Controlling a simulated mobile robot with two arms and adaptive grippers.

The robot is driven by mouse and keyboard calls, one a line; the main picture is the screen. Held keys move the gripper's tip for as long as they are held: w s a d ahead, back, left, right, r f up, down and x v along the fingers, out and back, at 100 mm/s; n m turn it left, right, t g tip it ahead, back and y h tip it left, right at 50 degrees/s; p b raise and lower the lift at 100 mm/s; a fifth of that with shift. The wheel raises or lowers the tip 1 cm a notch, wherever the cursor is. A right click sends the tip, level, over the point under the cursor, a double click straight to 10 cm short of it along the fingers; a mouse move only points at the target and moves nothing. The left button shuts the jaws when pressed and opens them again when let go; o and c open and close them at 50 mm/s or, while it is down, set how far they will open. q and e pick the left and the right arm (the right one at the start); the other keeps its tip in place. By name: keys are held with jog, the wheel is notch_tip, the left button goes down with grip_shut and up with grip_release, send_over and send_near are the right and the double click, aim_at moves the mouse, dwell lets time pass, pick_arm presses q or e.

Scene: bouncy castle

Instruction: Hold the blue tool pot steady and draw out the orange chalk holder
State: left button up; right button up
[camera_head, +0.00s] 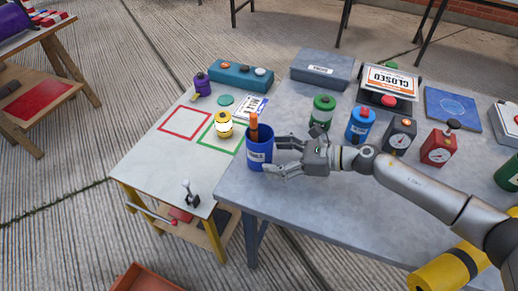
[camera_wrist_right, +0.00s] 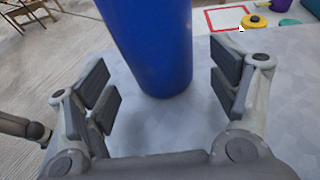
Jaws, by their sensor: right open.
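The blue tool pot (camera_head: 259,158) stands upright at the left edge of the grey table, with a white label on its side. The orange chalk holder (camera_head: 254,128) sticks up out of its mouth; its lower part is hidden inside. My right gripper (camera_head: 272,158) is open, just right of the pot, its fingers pointing at it. In the right wrist view the pot (camera_wrist_right: 155,45) stands ahead between the spread fingers (camera_wrist_right: 165,85), with gaps on both sides. Its top and the holder are out of that view. My left gripper is not in view.
A yellow jar (camera_head: 224,128) stands on the lower white table (camera_head: 150,165), left of the pot. A green-lidded jar (camera_head: 321,112), a blue canister (camera_head: 360,124) and gauge boxes stand behind my right arm. The grey table's front (camera_head: 310,205) is clear.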

aim_at(264, 156)
jog(key=shift+b+x, duration=0.3)
jog(key=shift+x, duration=1.55)
jog(key=c, duration=0.7)
jog(key=shift+c, duration=0.2)
